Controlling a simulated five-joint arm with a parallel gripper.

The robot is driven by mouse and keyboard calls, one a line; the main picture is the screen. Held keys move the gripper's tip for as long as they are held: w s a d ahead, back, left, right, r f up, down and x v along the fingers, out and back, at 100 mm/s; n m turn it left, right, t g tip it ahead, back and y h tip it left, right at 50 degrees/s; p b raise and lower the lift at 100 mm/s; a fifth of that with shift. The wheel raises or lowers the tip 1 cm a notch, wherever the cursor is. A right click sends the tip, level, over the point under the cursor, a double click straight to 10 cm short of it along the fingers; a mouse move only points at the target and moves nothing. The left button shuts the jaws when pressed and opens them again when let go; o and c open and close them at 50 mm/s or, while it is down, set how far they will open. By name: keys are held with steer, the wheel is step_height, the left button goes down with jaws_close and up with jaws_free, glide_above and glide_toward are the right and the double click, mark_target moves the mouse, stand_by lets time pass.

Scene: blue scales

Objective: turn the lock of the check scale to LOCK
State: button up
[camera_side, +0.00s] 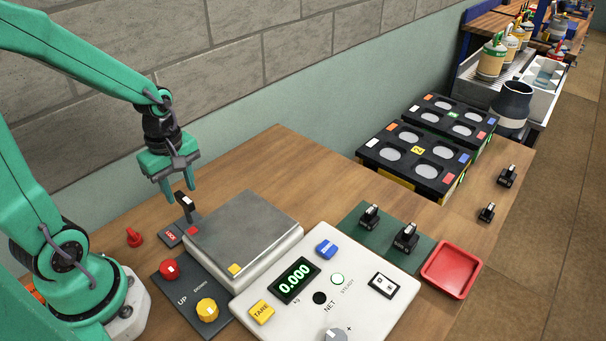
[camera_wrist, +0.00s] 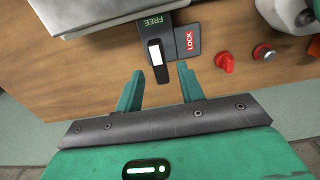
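The check scale has a grey weighing plate (camera_side: 245,228) on a white body, and its display (camera_side: 296,279) reads 0.000. Its lock is a black lever with a white top (camera_side: 184,202), standing at the plate's left corner; the lever also shows in the wrist view (camera_wrist: 156,58). A green FREE label (camera_wrist: 153,22) lies beyond the lever, and a red LOCK label (camera_wrist: 190,41) lies to its right. The lever lines up with the FREE side. My gripper (camera_side: 180,193) is open and empty just above the lever. In the wrist view its fingertips (camera_wrist: 160,72) are on either side of the lever's near end.
A red knob (camera_side: 134,237) stands left of the lock. A red tray (camera_side: 451,269) and black switches on a green mat (camera_side: 375,240) are at right.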

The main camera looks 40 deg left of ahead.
steer(key=shift+f, duration=1)
jaws_close()
